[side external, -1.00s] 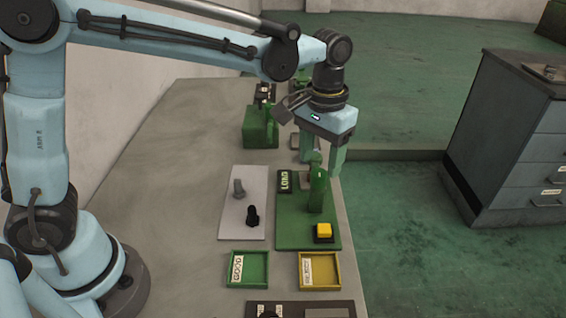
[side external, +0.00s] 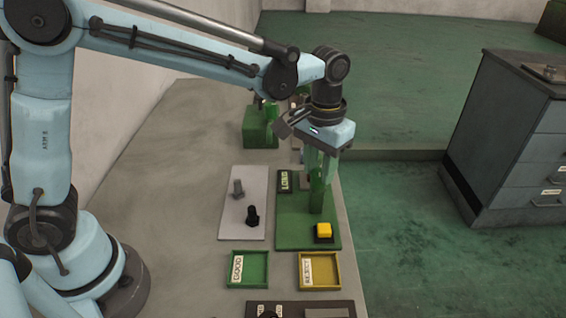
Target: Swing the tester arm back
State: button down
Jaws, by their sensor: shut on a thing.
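The tester is a green plate (side external: 293,237) on the bench, with an upright green post (side external: 317,200), a dark LOAD display (side external: 285,181) and a yellow button (side external: 324,230). My gripper (side external: 320,172) points down at the top of the post, its pale blue fingers around the upper part there. It is shut on what appears to be the tester arm. The fingers and wrist hide most of that part, so its exact angle cannot be told.
A grey plate (side external: 235,222) with a grey and a black peg stands left of the tester. A green GOOD tray (side external: 262,256) and a yellow REJECT tray (side external: 330,282) lie in front. A green machine (side external: 260,128) stands behind. The bench's left side is clear.

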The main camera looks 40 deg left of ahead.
dwell(0.4)
jog(key=n, duration=0.4)
jog(key=shift+n, duration=0.4)
jog(key=n, duration=0.9)
jog(key=shift+n, duration=2.1)
jog(key=c, duration=0.8)
grip_release()
